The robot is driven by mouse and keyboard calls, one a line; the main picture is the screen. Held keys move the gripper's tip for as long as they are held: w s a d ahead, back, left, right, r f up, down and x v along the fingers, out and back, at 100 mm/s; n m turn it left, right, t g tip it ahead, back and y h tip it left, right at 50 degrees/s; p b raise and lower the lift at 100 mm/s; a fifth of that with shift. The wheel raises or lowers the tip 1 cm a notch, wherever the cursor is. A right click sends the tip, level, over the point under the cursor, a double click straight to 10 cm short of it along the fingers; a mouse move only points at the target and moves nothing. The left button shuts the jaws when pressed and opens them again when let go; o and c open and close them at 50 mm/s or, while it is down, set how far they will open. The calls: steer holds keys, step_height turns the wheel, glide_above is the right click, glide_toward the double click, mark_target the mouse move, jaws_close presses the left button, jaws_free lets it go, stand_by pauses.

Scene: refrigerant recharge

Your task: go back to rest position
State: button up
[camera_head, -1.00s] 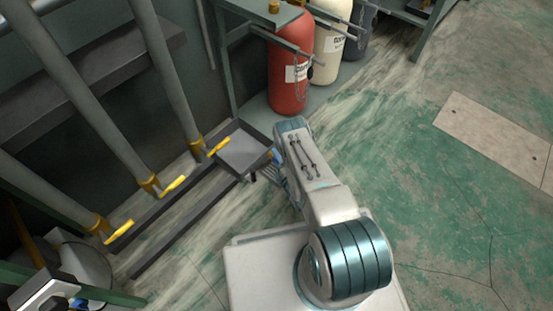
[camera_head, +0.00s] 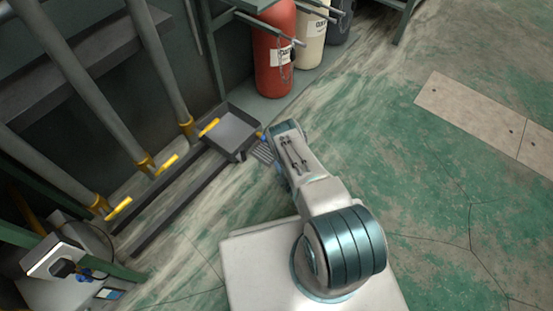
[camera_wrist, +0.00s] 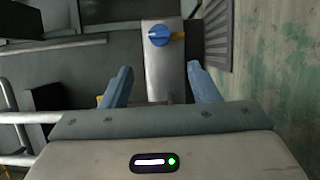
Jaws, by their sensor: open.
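My gripper (camera_wrist: 162,88) shows in the wrist view as two blue fingers spread wide apart with nothing between them. Beyond the fingers is a grey post-like part with a round blue knob (camera_wrist: 159,35) and a small yellow piece beside it. In the head view my arm reaches up from my white base, and its far end is beside a dark square tray (camera_head: 233,130). The arm itself hides most of the gripper in that view.
Grey pipes with yellow handles (camera_head: 167,164) stand left of the tray. A red cylinder (camera_head: 273,55) and a cream cylinder (camera_head: 309,40) stand at the back. A machine with a cable (camera_head: 72,268) is at lower left. The green floor (camera_head: 430,200) at right is open.

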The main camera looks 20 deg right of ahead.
steer(key=shift+s+d, duration=0.15)
steer(key=shift+s, duration=0.05)
steer(key=shift+d, duration=0.2)
